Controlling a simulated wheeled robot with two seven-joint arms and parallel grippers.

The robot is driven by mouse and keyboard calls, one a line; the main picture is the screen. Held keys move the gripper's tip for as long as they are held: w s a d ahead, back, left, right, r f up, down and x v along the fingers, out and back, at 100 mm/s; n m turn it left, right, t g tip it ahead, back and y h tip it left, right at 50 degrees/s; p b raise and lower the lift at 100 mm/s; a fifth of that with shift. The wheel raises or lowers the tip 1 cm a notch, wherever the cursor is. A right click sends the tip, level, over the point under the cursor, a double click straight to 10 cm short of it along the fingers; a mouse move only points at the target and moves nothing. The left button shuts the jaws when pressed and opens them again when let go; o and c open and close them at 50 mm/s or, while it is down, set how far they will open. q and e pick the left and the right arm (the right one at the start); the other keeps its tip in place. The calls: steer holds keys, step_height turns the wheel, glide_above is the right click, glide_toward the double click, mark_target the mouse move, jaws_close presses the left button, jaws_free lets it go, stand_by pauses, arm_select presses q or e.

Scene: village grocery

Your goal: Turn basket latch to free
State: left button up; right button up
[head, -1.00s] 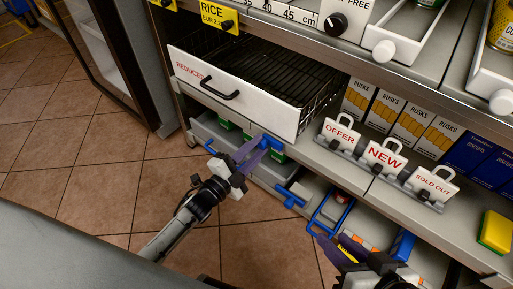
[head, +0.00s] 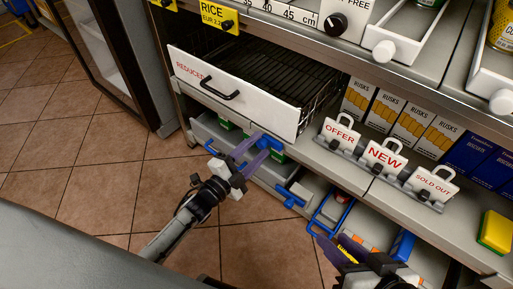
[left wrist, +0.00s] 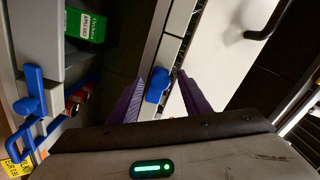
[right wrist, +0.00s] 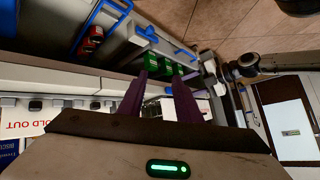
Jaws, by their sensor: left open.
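A small blue latch (head: 268,142) sits on the grey shelf edge just below the white front of the wire basket (head: 240,105). The front carries a black handle and red lettering. My left gripper (head: 257,143) is open, with its purple fingers at the blue latch. In the left wrist view the latch (left wrist: 157,86) shows between the two fingertips, with a gap to each; whether they touch it is unclear. My right gripper (head: 327,243) is open and empty over the lower shelf; its fingers stand apart in the right wrist view (right wrist: 160,80).
A second blue latch (head: 292,196) is on the lower drawer, beside a blue wire handle (head: 322,215). Sign holders (head: 385,155) line the shelf edge to the right. A black dial (head: 336,24) is above. The tiled floor (head: 90,165) at left is clear.

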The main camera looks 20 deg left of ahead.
arm_select(q)
steer(key=p+v, duration=0.1)
steer(key=v, duration=0.1)
steer(key=shift+s+a, duration=0.15)
steer(key=shift+s, duration=0.15)
steer(key=p+v, duration=0.2)
steer(key=v, duration=0.5)
steer(key=shift+s, duration=0.3)
arm_select(e)
steer(key=shift+s+d+f+g+h, duration=0.25)
steer(key=shift+d+f+g+h, duration=0.25)
steer(key=shift+d+f, duration=0.5)
arm_select(q)
steer(key=shift+a, duration=0.1)
arm_select(e)
steer(key=shift+a, duration=0.1)
